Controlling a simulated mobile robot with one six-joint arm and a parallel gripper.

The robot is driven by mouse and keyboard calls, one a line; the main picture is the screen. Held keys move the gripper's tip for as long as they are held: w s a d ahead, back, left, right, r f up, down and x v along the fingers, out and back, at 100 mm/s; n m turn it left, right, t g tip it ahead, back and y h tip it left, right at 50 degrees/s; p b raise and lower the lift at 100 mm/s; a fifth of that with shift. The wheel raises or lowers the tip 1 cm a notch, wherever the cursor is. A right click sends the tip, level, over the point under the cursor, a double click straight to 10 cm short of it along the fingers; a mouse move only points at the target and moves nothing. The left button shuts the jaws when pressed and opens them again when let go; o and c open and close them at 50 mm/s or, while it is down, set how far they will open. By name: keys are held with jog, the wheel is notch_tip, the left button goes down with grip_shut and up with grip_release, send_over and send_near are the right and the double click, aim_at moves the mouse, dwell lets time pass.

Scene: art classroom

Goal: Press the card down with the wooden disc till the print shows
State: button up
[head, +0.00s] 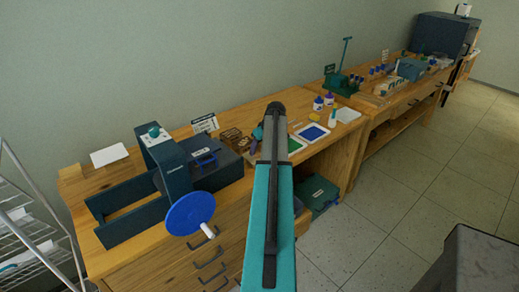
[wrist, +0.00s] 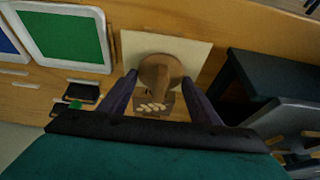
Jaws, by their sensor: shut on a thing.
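In the wrist view the wooden disc (wrist: 160,70) is round and brown, with its grip toward me. My gripper (wrist: 158,80) is shut on it, one dark finger on each side. The disc is over the cream card (wrist: 195,45) and hides its middle; I cannot tell whether they touch. A brown piece with pale leaf shapes (wrist: 155,104) shows just below the disc, between the fingers. In the head view my gripper (head: 270,128) is over the bench, and my arm hides the card and disc. No print shows on the card's visible face.
A green pad (head: 276,130) and a blue pad (head: 312,132) lie right of my gripper. A dark press (head: 165,165) with a blue wheel (head: 190,214) stands to the left.

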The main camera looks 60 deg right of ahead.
jog(key=shift+r+p, duration=1.15)
jog(key=shift+r, duration=2)
jog(key=shift+a+r+p, duration=0.1)
jog(key=shift+a+p, duration=0.05)
jog(key=shift+p, duration=0.25)
jog(key=shift+a+r+p, duration=0.1)
jog(key=shift+a+p, duration=0.15)
jog(key=shift+p, duration=0.45)
jog(key=p, duration=0.1)
jog(key=a+p, duration=0.1)
jog(key=p, duration=0.1)
jog(key=shift+w+a, duration=0.2)
jog(key=shift+a, duration=0.1)
jog(key=shift+p, duration=0.35)
jog(key=shift+f, duration=0.3)
jog(key=shift+f+b, duration=0.8)
jog(key=shift+f, duration=2.05)
jog(key=shift+a+f+b, duration=0.1)
jog(key=shift+f+b, duration=0.3)
jog(key=shift+f, duration=0.15)
